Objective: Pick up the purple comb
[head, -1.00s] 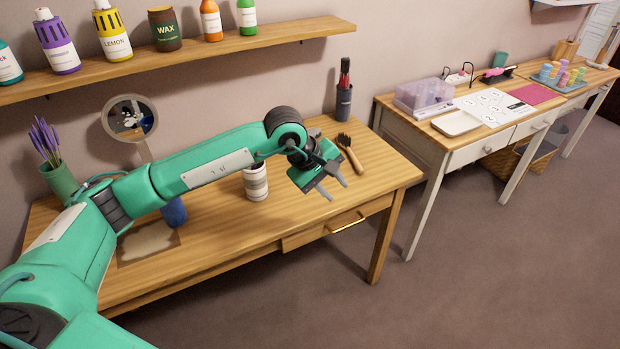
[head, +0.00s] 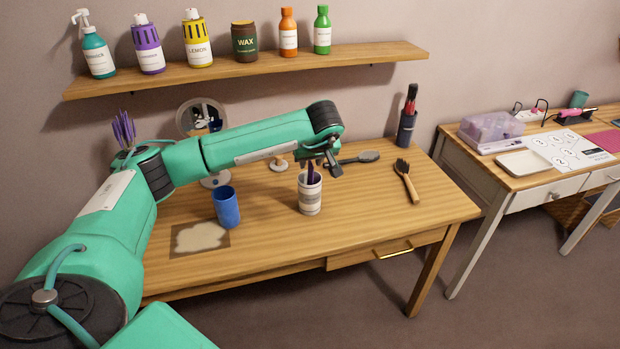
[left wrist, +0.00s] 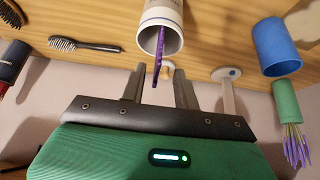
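The purple comb (head: 310,174) stands in a white and grey striped cup (head: 310,197) on the wooden table, its top sticking out above the rim. In the left wrist view the comb (left wrist: 158,62) leans out of the mouth of the cup (left wrist: 161,30). My left gripper (head: 322,168) is just above the cup, close to the comb. In the left wrist view its two fingers (left wrist: 160,72) are spread, with the comb seen between them and a gap on each side. It is open and empty. My right gripper does not show.
A blue cup (head: 226,207) stands left of the striped cup. A round mirror (head: 199,117), a grey hairbrush (head: 358,158), a wooden brush (head: 406,182) and a dark holder (head: 407,126) are also on the table. A shelf (head: 250,70) of bottles hangs above.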

